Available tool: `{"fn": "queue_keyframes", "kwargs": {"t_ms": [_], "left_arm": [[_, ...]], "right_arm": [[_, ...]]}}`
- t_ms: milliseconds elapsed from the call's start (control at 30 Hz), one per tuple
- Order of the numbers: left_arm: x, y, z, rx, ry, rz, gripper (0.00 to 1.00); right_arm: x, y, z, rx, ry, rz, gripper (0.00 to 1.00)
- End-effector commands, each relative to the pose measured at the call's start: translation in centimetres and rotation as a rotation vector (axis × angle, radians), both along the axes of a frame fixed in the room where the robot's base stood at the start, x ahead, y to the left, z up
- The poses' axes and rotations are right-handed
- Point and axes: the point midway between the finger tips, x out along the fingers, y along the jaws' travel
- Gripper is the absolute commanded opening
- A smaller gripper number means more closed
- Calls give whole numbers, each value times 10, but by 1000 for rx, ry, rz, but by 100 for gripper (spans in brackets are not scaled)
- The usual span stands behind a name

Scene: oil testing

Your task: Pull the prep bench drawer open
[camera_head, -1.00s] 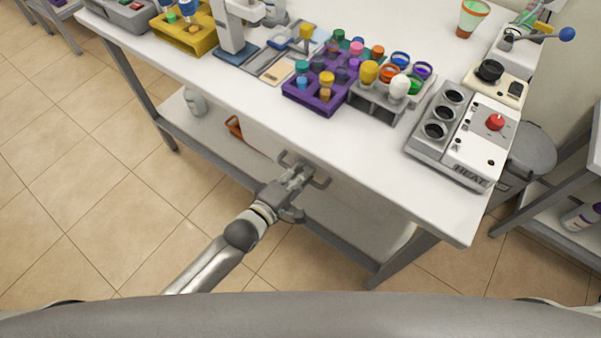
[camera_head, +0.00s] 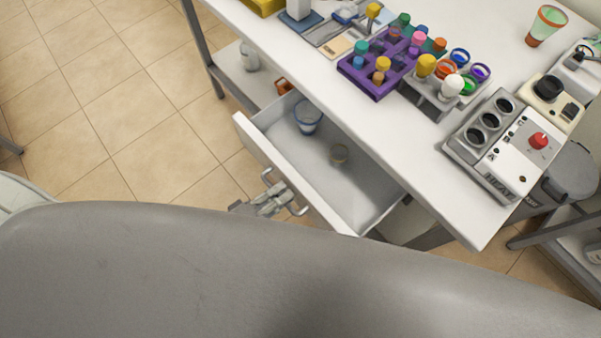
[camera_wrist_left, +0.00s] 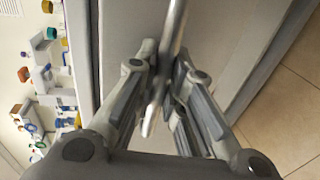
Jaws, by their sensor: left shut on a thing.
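The prep bench (camera_head: 300,62) has its white drawer (camera_head: 290,172) pulled out from under the top. In the left wrist view the handle bar (camera_wrist_left: 158,85) runs between the two fingers (camera_wrist_left: 163,88), with the drawer front behind. My left arm is mostly hidden by my own body. My right gripper is not in view.
A grey bin (camera_head: 568,172) stands at the right. Tiled floor is clear to the left.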

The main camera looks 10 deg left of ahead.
Motion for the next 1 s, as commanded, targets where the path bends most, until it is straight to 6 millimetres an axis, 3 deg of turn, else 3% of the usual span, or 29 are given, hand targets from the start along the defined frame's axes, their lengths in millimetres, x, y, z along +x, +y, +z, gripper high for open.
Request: {"fn": "queue_keyframes", "kwargs": {"t_ms": [100,300,833,867,900,1000], "left_arm": [[-18,13,0,3,3,-1,0],[-35,26,0,1,1,0,0],[-42,31,0,0,0,0,0],[-42,31,0,0,0,0,12],[-42,31,0,0,0,0,18],[-42,30,0,-1,-1,0,21]], "right_arm": [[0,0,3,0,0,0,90],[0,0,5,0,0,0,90],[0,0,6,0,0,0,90],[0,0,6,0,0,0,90],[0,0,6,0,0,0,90],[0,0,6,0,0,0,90]]}}
